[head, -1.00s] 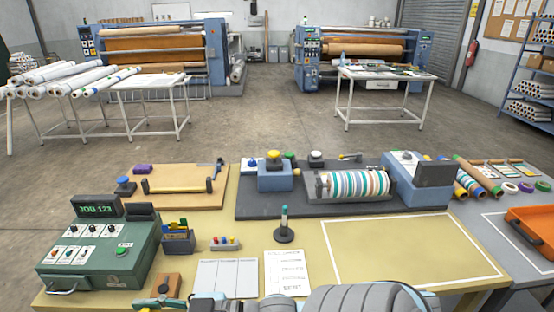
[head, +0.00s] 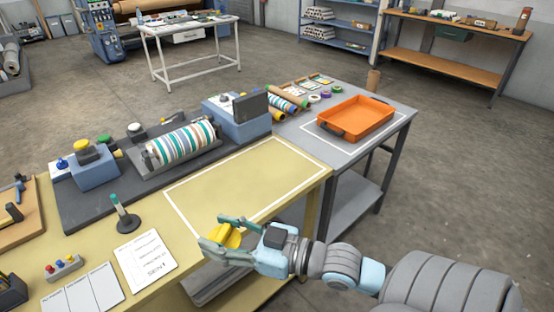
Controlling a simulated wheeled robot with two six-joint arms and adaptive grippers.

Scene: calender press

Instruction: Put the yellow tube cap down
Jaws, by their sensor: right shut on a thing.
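The yellow tube cap (head: 231,238) is held between the fingers of my right gripper (head: 215,232). The fingers partly cover it. The gripper is shut on it, by the front edge of the yellow-topped table (head: 245,185), near the lower corner of a white outlined rectangle there. I cannot tell whether the cap touches the table top. My left gripper is not in view.
The outlined area is bare. A printed sheet (head: 144,257) and a small post on a black base (head: 126,222) stand left of it. A striped roller (head: 180,142) is behind. An orange tray (head: 356,119) sits on the grey table (head: 300,127) at right.

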